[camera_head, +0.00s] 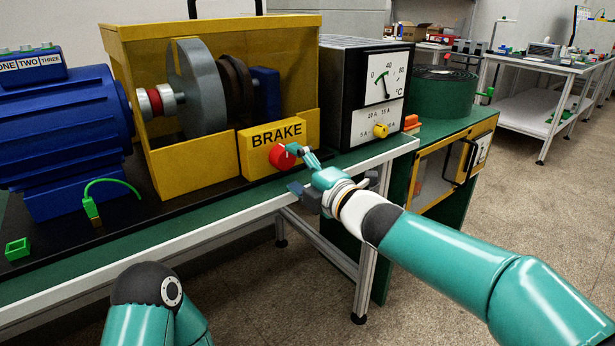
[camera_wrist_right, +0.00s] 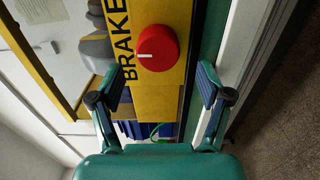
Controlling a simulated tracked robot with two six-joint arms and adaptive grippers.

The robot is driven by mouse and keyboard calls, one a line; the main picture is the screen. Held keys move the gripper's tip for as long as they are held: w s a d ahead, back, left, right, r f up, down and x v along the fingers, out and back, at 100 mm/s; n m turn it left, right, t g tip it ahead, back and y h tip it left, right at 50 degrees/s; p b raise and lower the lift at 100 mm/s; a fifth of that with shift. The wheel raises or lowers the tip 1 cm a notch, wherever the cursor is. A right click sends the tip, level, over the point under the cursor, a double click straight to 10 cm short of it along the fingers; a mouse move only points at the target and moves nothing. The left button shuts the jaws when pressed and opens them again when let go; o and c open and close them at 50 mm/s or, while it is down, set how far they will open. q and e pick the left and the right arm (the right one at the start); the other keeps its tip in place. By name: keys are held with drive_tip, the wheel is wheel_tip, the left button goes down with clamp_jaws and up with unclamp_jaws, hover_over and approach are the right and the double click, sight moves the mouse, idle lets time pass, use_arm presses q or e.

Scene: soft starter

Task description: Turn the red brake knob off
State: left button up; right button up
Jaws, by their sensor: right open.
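The red brake knob (camera_head: 282,156) sits on the front of a yellow panel under the black word BRAKE. In the right wrist view the knob (camera_wrist_right: 157,48) shows a white pointer line running from its centre toward the left. My right gripper (camera_head: 300,152) is at the knob's right side in the head view. In the right wrist view its two fingers (camera_wrist_right: 160,80) are spread apart, with the knob ahead between their lines and nothing held. Whether a finger touches the knob cannot be told. Of my left arm only a dark and teal link shows at the bottom; its gripper is out of view.
The yellow brake housing (camera_head: 210,28) with grey discs stands behind the panel. A blue motor (camera_head: 65,130) is at left, a black meter box (camera_head: 337,90) with a yellow knob (camera_head: 380,131) at right. A green cable (camera_head: 112,181) and the bench edge (camera_head: 200,232) lie in front.

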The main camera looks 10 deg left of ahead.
drive_tip(key=shift+v, duration=2.05)
